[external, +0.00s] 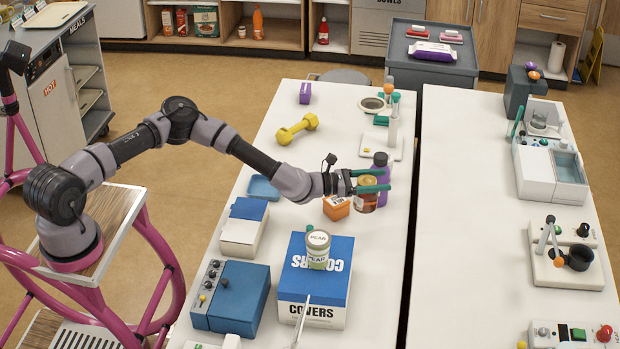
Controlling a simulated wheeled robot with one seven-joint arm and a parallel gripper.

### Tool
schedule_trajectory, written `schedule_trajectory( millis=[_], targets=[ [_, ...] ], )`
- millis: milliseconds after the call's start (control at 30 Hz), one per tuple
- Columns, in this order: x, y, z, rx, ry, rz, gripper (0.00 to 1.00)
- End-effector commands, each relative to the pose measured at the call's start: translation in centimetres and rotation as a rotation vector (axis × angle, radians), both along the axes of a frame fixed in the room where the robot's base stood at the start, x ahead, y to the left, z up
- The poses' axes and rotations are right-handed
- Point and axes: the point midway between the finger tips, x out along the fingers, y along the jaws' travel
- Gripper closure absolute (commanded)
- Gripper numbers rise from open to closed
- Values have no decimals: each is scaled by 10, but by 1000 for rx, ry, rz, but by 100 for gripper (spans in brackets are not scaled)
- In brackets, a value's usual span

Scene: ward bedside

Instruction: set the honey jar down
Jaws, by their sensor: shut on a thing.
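My gripper (372,181) reaches out over the white table from the left, its green fingers shut around the honey jar. The honey jar (366,202) is a small amber jar with a label, and it looks upright. The fingers hide part of the jar. I cannot tell whether its base touches the table.
A blue-and-white covers box (320,285) with a pear jar (318,249) on top stands nearer the camera. A yellow dumbbell (297,129) lies farther back. The white table (382,265) is bare to the right of the covers box. A dark gap separates a second table (470,220).

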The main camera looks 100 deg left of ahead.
Motion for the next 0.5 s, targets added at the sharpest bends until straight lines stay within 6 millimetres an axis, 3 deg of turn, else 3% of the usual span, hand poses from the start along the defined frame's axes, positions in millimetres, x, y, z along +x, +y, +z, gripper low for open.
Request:
schedule_trajectory(
  millis=[33, 200, 500],
  targets=[
    [-14, 25, 2, 4, 0, 36, 100],
    [-63, 98, 2, 3, 1, 156, 100],
    [-168, 214, 2, 4, 2, 367, 100]
  ],
)
